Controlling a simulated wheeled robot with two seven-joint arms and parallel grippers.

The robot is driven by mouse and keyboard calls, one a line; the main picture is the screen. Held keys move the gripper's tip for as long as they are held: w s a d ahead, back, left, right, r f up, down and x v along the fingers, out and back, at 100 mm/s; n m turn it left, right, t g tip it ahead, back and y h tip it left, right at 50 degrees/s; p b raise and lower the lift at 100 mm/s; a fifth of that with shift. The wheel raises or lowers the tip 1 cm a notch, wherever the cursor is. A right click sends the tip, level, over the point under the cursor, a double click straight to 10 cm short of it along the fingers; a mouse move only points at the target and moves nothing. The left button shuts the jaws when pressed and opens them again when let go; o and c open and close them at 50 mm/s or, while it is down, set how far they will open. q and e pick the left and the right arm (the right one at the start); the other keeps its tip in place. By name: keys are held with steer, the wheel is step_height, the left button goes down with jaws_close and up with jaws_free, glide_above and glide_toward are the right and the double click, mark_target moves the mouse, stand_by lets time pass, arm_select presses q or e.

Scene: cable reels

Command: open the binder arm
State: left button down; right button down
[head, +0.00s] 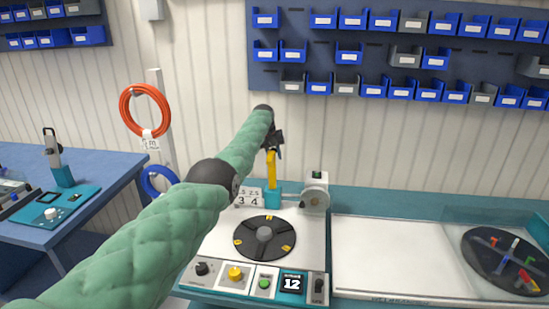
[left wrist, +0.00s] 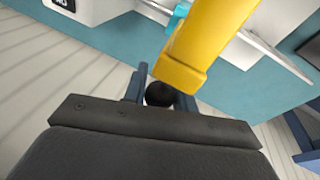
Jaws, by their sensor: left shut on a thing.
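The binder arm (head: 271,168) is a yellow lever standing upright from a teal base (head: 272,196) at the back of the white reel machine (head: 310,242). In the left wrist view the yellow arm (left wrist: 205,45) fills the upper middle, with a black knob (left wrist: 159,94) at its end. My left gripper (head: 272,148) is at the top of the arm. In the left wrist view its fingers (left wrist: 160,90) are shut on the black knob. The head view mostly hides the fingers behind the wrist. My right gripper is not in view.
A black turntable (head: 264,238) lies in front of the arm, with a control panel along the machine's front. A grey unit (head: 315,193) stands right of the arm. A white tray area (head: 390,255) and a black disc with coloured pieces (head: 503,260) lie further right.

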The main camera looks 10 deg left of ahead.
arm_select(q)
steer(key=shift+w+f, duration=0.2)
steer(key=shift+w, duration=0.25)
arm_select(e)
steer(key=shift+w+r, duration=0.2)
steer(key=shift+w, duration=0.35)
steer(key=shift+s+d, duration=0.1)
arm_select(q)
steer(key=c, duration=1.1)
jaws_free()
steer(key=shift+w, duration=0.1)
steer(key=shift+c, duration=0.2)
steer(key=shift+r, duration=0.15)
steer(key=shift+v, duration=0.8)
steer(key=b+v, duration=0.2)
steer(key=v, duration=0.2)
steer(key=shift+r, duration=0.25)
steer(key=shift+a+r, duration=0.1)
steer(key=shift+r, duration=0.55)
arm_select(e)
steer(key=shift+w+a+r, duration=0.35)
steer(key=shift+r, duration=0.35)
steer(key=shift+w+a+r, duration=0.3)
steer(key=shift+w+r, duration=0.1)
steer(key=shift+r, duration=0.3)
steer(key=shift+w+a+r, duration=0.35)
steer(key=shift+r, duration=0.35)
